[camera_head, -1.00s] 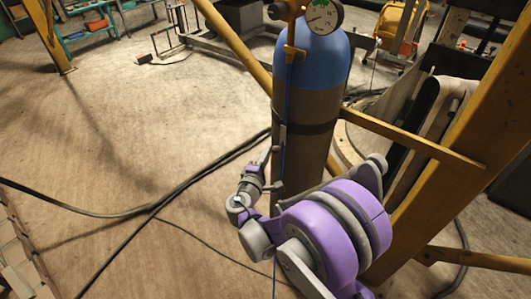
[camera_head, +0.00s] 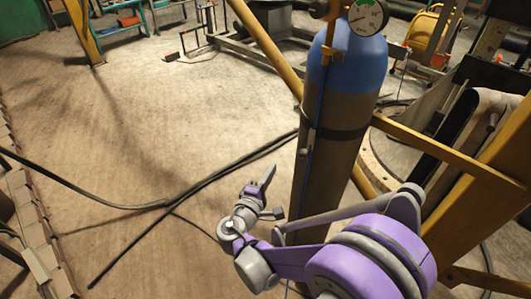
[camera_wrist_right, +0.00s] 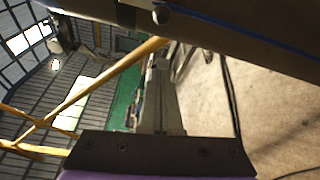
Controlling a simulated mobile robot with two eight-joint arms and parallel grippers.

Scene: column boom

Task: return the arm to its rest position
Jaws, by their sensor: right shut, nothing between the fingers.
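My right arm, purple and grey, comes in from the lower right in the head view. Its gripper (camera_head: 269,174) is shut and empty, pointing up and slightly right in the picture. It appears just left of the gas cylinder (camera_head: 330,165), with a strip of floor showing between them. The cylinder stands upright, with a blue top, a grey-brown body and a round gauge (camera_head: 367,16). In the right wrist view the shut fingers (camera_wrist_right: 160,68) show with nothing between them. My left gripper is not in view.
Yellow beams (camera_head: 440,145) cross behind and right of the cylinder. A black hose (camera_head: 215,173) lies on the floor at left. Bricks (camera_head: 30,225) edge the far left. A blue bench (camera_head: 128,22) stands at the back. The left-middle floor is mostly clear.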

